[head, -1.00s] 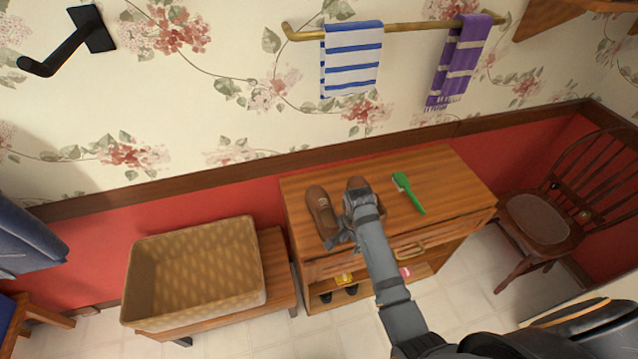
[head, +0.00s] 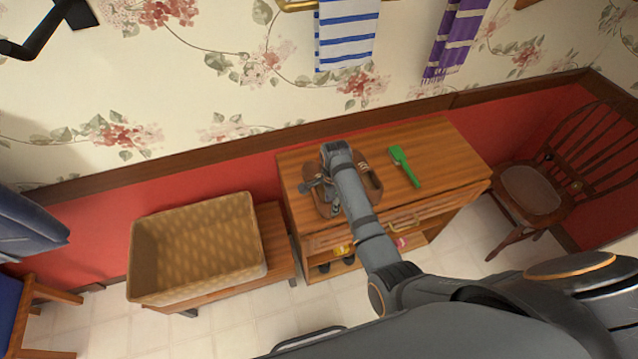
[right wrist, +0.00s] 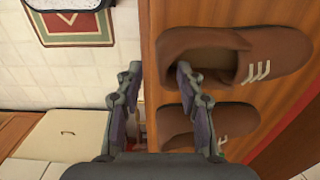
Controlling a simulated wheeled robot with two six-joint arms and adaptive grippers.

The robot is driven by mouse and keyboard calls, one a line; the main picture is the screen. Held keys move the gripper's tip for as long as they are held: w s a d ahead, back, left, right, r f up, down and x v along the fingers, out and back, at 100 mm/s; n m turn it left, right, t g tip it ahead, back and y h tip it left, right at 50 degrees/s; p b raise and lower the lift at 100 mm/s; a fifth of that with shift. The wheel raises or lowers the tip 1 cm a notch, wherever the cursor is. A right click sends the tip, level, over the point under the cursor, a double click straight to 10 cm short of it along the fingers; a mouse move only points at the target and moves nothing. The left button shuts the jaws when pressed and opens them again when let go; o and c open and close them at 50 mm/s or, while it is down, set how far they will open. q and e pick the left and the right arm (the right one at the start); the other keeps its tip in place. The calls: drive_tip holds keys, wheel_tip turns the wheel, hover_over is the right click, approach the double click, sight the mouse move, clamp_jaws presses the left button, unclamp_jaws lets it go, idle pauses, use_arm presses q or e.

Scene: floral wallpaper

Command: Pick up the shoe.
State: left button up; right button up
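Two brown shoes stand side by side on the wooden cabinet top, toes toward the wall. The left shoe (head: 312,171) is partly hidden by my right arm in the head view; it is the upper shoe (right wrist: 258,52) in the right wrist view. The right shoe (head: 371,185) is the lower one (right wrist: 228,122) there. My right gripper (head: 326,192) is at the heel end of the left shoe. In the right wrist view it (right wrist: 158,78) is open, one finger over the shoe's opening and the other beyond the heel; contact cannot be told. My left gripper is out of view.
A green brush (head: 404,167) lies on the cabinet (head: 445,160) right of the shoes. A wicker basket (head: 195,285) stands on a low bench to the left. A wooden chair (head: 530,190) is at the right. Striped towels hang above.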

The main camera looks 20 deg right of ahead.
wheel_tip(320, 180, down, 5)
drive_tip(key=shift+w+f+p, duration=0.1)
drive_tip(key=shift+w+p, duration=0.05)
drive_tip(key=shift+p, duration=0.45)
clamp_jaws()
